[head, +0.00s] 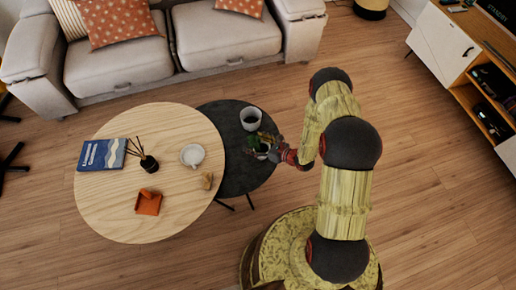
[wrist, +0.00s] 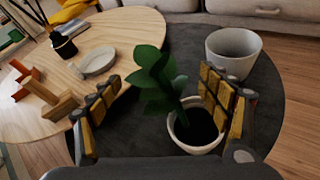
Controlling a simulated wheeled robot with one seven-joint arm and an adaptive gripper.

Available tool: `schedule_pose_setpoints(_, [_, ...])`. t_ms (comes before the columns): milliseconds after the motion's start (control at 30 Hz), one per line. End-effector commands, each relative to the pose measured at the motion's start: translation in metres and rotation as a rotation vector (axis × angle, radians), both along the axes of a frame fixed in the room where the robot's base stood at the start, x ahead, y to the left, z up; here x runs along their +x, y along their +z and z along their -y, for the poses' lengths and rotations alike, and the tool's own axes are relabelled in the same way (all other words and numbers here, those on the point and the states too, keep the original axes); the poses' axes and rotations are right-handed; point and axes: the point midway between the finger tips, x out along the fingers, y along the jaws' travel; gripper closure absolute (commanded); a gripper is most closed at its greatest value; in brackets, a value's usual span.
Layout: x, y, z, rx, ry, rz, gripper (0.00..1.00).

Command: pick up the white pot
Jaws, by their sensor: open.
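A small white pot (wrist: 192,150) with dark soil and a leafy green plant (wrist: 155,80) stands upright on the dark round side table (head: 236,180). My gripper (wrist: 160,84) is open, with its yellow-padded fingers on either side of the plant. The potted plant is nearer the right finger, and I cannot tell if they touch. In the head view my gripper (head: 266,150) is low over the dark table and partly hides the plant. A larger, empty, pale grey-white pot (wrist: 236,66) stands behind the right finger; it also shows in the head view (head: 251,120).
The light wooden round table (head: 130,222) overlaps the dark one at left. A sofa (head: 120,65) stands behind; floor at right is clear.

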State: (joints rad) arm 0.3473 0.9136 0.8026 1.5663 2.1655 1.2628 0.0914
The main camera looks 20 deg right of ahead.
Motion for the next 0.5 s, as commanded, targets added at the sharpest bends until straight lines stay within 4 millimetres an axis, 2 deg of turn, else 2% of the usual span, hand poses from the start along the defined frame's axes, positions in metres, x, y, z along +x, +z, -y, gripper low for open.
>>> schedule_pose_setpoints(133, [0.0,0.0006,0.0003,0.0,0.0,0.0,0.23])
schedule_pose_setpoints(500, [-0.0001,0.0005,0.0003,0.0,0.0,0.0,0.44])
